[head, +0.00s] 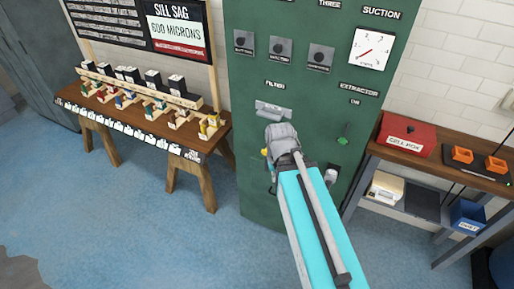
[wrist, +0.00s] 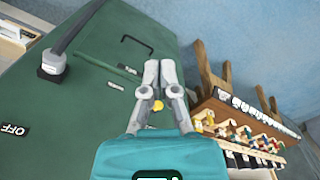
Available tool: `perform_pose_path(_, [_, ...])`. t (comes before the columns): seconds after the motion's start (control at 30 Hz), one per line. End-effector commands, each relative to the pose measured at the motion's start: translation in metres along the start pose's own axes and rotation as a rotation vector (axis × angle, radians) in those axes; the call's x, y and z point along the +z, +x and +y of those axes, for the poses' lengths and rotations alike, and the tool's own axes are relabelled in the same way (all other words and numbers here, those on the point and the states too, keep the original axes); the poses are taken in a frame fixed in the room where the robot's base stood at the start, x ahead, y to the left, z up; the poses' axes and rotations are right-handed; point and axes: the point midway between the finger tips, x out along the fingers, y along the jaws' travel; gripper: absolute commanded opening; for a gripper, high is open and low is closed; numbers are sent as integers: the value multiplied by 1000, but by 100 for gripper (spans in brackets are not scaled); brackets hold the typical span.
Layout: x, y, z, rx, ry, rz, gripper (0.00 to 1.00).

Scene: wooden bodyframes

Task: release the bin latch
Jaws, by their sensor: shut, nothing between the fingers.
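The green cabinet (head: 255,190) stands in the middle of the head view. My gripper (head: 283,135) is in front of its lower face, under the FILTER label. In the wrist view my gripper (wrist: 159,67) has its two fingers close together with nothing between them. A black bar handle (wrist: 140,42) shows on the green face (wrist: 85,120) just beyond the fingertips, with a thin slot-like strip (wrist: 118,67) beside it. A small yellow piece (wrist: 157,101) shows near the fingers; I cannot tell if it is the latch. Nothing is clearly recognisable as the bin latch.
A grey lever (wrist: 62,45) stands out from the panel near the OFF label (wrist: 14,130). A metal filter handle (head: 272,109) and green knob (head: 343,140) are on the cabinet. A wooden bench (head: 215,135) is left, a red box (head: 407,133) right. Blue floor lies open in front.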

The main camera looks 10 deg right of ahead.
Motion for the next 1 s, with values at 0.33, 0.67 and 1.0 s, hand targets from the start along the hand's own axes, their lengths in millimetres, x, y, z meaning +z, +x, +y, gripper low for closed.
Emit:
perform_pose_path(0.33, [0, 0, 0, 1, 0, 0, 0])
perform_pose_path(0.67, [-25, 25, -5, 95, -13, -12, 0])
perform_pose_path(1.0, [-92, 75, -5, 383, -29, -22, 0])
